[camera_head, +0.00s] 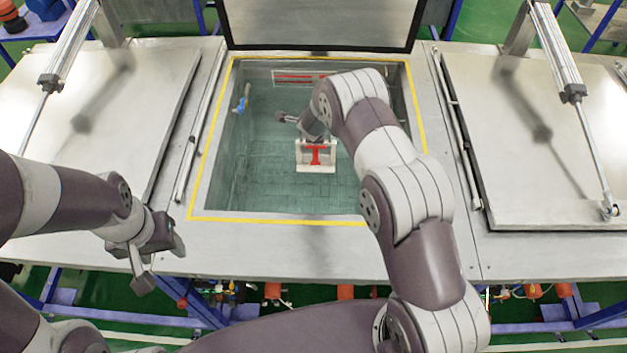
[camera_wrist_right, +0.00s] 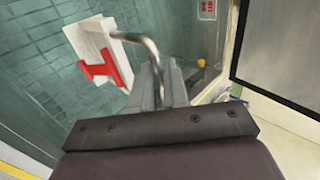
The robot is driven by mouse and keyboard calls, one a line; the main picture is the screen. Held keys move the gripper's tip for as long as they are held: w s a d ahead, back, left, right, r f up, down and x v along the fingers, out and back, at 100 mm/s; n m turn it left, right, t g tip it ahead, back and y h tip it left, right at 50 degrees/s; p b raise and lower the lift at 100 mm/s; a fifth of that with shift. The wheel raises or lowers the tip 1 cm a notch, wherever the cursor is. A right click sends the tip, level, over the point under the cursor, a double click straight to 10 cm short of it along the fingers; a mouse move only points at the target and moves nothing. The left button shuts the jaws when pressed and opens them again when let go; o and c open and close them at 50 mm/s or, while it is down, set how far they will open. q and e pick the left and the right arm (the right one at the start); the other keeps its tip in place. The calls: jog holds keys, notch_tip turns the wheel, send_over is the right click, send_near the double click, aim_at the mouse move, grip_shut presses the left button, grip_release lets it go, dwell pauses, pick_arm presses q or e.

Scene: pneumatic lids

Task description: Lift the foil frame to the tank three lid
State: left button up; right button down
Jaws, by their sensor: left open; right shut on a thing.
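The foil frame (camera_head: 302,160), a white block with a red H-shaped part, is over or in the open middle tank (camera_head: 204,160). In the right wrist view the white and red frame (camera_wrist_right: 118,62) has a bent metal handle (camera_wrist_right: 150,48). My right gripper (camera_wrist_right: 165,85) is shut on that handle. In the head view my right forearm and wrist hide part of the frame's top and the grip. My left gripper (camera_head: 160,264) is open and empty, over the front left edge of the bench. I cannot tell which tank is number three.
The middle tank's dark-framed lid (camera_head: 320,22) stands raised at the back. Closed metal lids lie on the left (camera_head: 140,95) and right (camera_head: 500,140), each with a pneumatic cylinder. A blue fitting (camera_head: 241,104) is on the tank's left wall. A yellow line borders the opening.

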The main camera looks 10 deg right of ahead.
notch_tip(320, 180, up, 7)
jog(key=p, duration=0.5)
jog(key=shift+f, duration=0.1)
dwell(3.7)
